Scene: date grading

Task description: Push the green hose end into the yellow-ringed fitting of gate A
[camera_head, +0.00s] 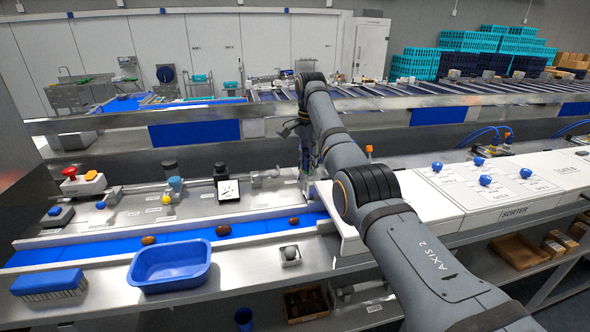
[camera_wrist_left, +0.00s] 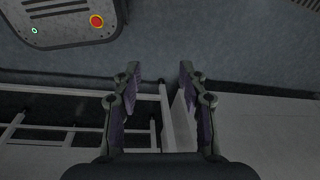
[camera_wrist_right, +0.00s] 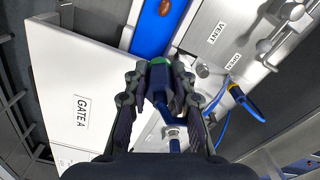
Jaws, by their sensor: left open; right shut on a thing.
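My right gripper (camera_wrist_right: 160,95) is shut on a dark blue hose end with a green band (camera_wrist_right: 158,61). In the head view, the right gripper (camera_head: 306,150) is beyond the belt, left of the white sorter housing, too small there to show the hose end. The right wrist view shows the white GATE A panel (camera_wrist_right: 62,80) left of the gripper. I cannot tell if this is the yellow-ringed fitting. My left gripper (camera_wrist_left: 160,75) is open and empty, away from the bench.
A blue belt (camera_head: 258,228) carrying several dates runs along the bench. A blue tub (camera_head: 170,267) and a brush (camera_head: 48,285) stand in front. A plate labelled VENT and OPEN (camera_wrist_right: 222,30) is right of the belt. The white sorter housing (camera_head: 440,207) flanks my right arm.

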